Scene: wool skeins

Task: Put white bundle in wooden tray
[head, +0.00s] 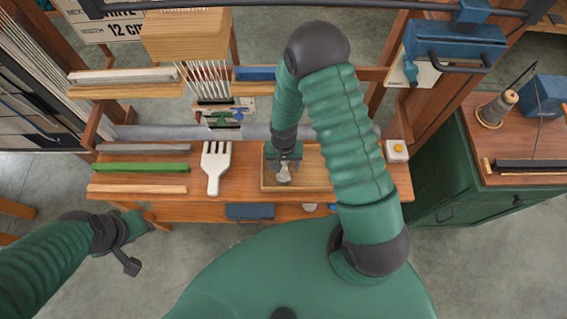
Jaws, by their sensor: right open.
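The wooden tray (312,187) is a shallow, light-wood box on the bench, right of a white fork-shaped comb (216,166). My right gripper (284,178) points down over the left part of the tray, with its jaws open. A small pale grey shape shows at its tip; I cannot tell whether it is the white bundle or only the fingers. No other thing is clearly the white bundle, and my arm hides part of the tray. My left gripper (127,258) hangs low at the left, away from the bench; its jaws are unclear.
Grey, green (141,168) and pale (138,188) bars lie on the bench's left part. A small white box with a yellow top (397,150) stands right of the tray. Loom posts and a shelf rise behind. A green cabinet (440,180) stands at the right.

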